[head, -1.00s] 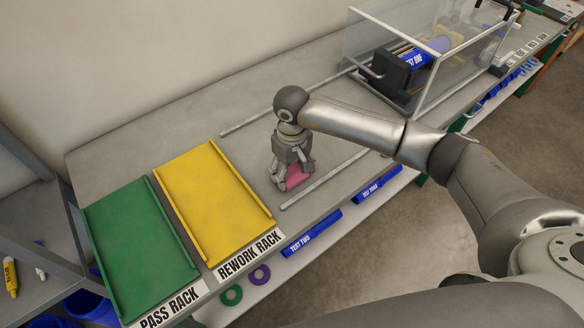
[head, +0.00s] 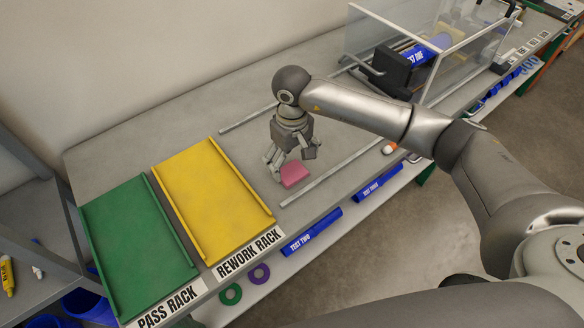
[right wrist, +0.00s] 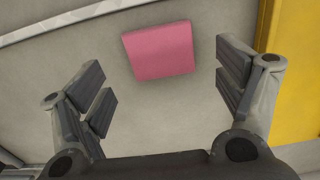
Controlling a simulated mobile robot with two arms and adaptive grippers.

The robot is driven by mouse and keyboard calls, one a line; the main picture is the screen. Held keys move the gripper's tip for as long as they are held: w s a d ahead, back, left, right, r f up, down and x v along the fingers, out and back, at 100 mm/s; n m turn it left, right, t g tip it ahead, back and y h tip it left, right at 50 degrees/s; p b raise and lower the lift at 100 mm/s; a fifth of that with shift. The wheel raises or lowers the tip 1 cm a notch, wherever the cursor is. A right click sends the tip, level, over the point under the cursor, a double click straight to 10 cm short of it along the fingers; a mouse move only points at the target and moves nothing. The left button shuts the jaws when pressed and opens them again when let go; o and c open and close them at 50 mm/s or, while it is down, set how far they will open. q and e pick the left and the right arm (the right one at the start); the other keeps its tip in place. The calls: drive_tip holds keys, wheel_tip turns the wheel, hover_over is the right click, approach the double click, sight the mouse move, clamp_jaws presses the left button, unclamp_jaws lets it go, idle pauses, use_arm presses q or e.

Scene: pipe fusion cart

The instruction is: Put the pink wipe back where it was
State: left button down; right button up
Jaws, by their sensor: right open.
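The pink wipe (head: 294,175) lies flat on the grey bench, between the yellow rework rack and a thin metal rail. In the right wrist view the wipe (right wrist: 158,50) is a pink block lying beyond the fingertips, clear of both. My right gripper (head: 290,156) is open and empty, just above and behind the wipe in the head view. Its spread fingers (right wrist: 165,85) show on both sides in the right wrist view. My left gripper is not in view.
The yellow rework rack (head: 268,215) and green pass rack (head: 117,306) are left of the wipe. Metal rails (head: 318,178) run along the bench. A clear-walled machine (head: 440,108) stands at the back right. Blue labelled tubes (head: 312,232) lie along the lower front shelf.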

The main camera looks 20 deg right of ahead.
sight(292, 172)
wheel_tip(292, 172, up, 9)
drive_tip(key=b, duration=0.2)
drive_tip(key=shift+f, duration=0.15)
drive_tip(key=shift+f, duration=0.1)
idle(0.3)
